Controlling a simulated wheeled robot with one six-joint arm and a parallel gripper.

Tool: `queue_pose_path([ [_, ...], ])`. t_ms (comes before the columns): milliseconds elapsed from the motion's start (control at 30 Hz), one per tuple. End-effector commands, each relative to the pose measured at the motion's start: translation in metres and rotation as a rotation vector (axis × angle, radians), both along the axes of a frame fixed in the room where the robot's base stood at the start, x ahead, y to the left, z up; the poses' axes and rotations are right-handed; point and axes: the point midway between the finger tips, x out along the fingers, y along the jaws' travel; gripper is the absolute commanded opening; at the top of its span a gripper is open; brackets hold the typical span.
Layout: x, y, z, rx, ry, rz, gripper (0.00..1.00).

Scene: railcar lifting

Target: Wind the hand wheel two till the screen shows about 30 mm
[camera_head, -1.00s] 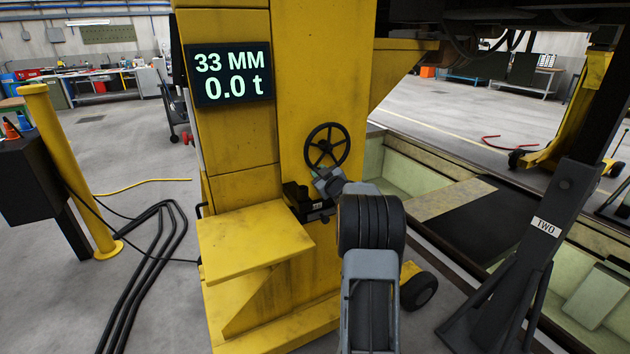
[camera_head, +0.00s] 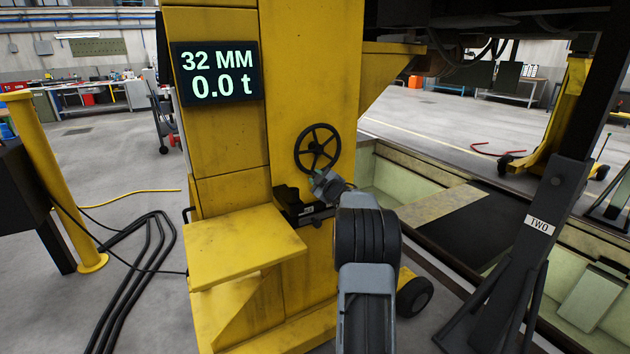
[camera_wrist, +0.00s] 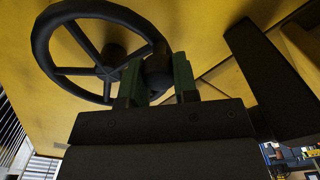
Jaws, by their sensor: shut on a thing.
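The black spoked hand wheel (camera_head: 317,148) is on the front of the yellow jack column (camera_head: 285,80). It shows large in the wrist view (camera_wrist: 113,53). The dark screen (camera_head: 217,73) on the column reads 32 MM and 0.0 t. My gripper (camera_head: 322,180) is at the lower rim of the wheel. In the wrist view the green-sided fingers (camera_wrist: 158,82) of my gripper are shut on the wheel's round dark handle knob (camera_wrist: 157,70), one on each side. The knob is hidden in the head view.
A yellow shelf (camera_head: 245,245) juts out below the wheel, on the left. A dark stand marked TWO (camera_head: 540,222) and a pit (camera_head: 480,220) lie to the right. A yellow post (camera_head: 55,180) and black cables (camera_head: 140,270) are at the left.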

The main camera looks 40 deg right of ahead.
Motion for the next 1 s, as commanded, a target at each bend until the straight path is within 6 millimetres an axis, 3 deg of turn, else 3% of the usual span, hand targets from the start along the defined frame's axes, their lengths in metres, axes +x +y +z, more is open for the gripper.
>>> queue_pose_path([
  [167, 0.001, 0.001, 0.004, -0.003, -0.007, 0.002, 0.0],
  [200, 0.001, 0.001, 0.004, -0.003, -0.007, 0.002, 0.29],
  [433, 0.0, -0.001, 0.003, -0.001, -0.004, -0.001, 0.51],
  [767, -0.005, -0.001, 0.002, 0.0, -0.002, -0.003, 0.53],
  [1000, -0.041, 0.002, 0.002, 0.001, -0.003, -0.008, 0.53],
])
